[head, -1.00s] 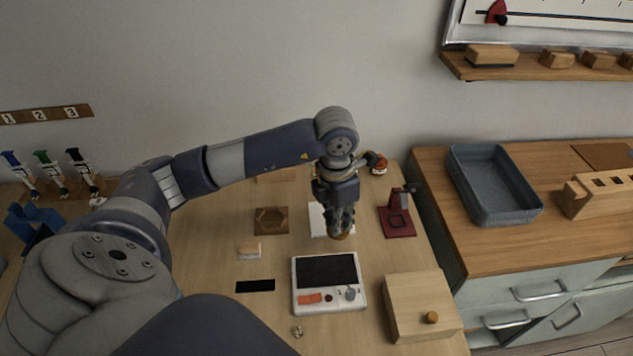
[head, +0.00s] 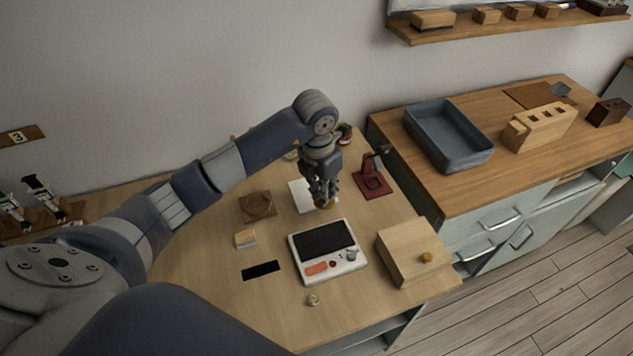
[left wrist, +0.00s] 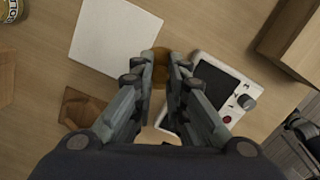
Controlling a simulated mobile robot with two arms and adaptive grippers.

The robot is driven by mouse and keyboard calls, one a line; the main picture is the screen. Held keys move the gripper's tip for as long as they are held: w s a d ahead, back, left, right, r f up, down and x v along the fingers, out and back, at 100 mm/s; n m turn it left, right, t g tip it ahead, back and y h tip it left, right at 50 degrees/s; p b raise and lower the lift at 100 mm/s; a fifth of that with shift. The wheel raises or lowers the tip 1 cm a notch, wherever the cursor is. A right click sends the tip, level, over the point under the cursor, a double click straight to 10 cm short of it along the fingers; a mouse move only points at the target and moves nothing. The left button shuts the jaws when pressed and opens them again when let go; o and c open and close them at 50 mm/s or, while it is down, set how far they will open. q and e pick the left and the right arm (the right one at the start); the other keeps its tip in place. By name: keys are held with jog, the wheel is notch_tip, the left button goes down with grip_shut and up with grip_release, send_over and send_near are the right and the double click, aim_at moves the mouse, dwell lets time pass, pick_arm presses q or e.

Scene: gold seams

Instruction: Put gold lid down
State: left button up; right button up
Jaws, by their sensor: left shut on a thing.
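My left gripper (head: 323,200) points down over the table and is shut on the gold lid (head: 327,206). The lid is small, round and brownish gold, and the fingers partly cover it. In the left wrist view the gripper (left wrist: 162,66) has the lid (left wrist: 160,70) between its fingertips, between a white square sheet (left wrist: 115,38) and a white device with a dark screen (left wrist: 216,85). I cannot tell how far the lid is above the table. My right gripper is not in view.
The white device (head: 330,262) stands in front of the gripper. A red stand (head: 373,183) and a wooden box with a knob (head: 404,256) are to the right.

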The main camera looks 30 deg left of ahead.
pick_arm(q)
jog(key=shift+w+a, duration=1.1)
jog(key=shift+w+a+f+p, duration=0.15)
jog(key=shift+w+a+p, duration=0.15)
jog(key=shift+w+a, duration=0.1)
jog(key=f, duration=0.1)
jog(key=f+p, duration=0.1)
jog(key=shift+w+a+f, duration=0.15)
jog(key=shift+a+f, duration=0.1)
jog(key=shift+f, duration=0.6)
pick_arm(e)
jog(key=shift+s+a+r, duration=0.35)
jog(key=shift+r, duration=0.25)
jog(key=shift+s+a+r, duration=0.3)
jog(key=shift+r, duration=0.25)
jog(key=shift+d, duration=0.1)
pick_arm(q)
jog(key=shift+f, duration=0.15)
jog(key=o, duration=0.7)
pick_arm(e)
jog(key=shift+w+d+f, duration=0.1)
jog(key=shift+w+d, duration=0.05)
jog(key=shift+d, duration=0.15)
